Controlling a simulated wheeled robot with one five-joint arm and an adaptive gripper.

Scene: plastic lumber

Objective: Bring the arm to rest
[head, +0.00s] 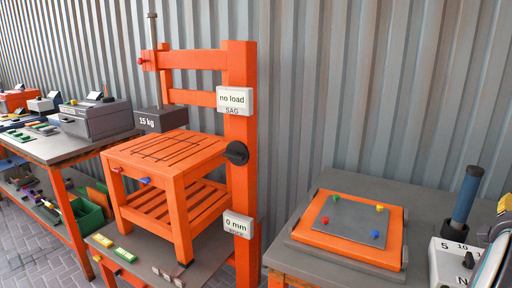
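My gripper is not in view, and I see no part of my arm that I can be sure of. The task names no other object. An orange slatted stool (172,160) stands on a low grey shelf or table inside an orange test frame (241,140). A dark block marked "15 kg" (160,120) hangs or rests behind the stool top; I cannot tell which. A label reads "no load" (234,99) and a lower one reads "0 mm" (238,225).
At right, a grey table (425,193) bears an orange board with a grey plate (350,220), a blue cylinder (466,195) and a white device (448,262), cut off by the edge. At left, a long bench (62,149) holds grey machines; a green bin (88,216) sits below.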

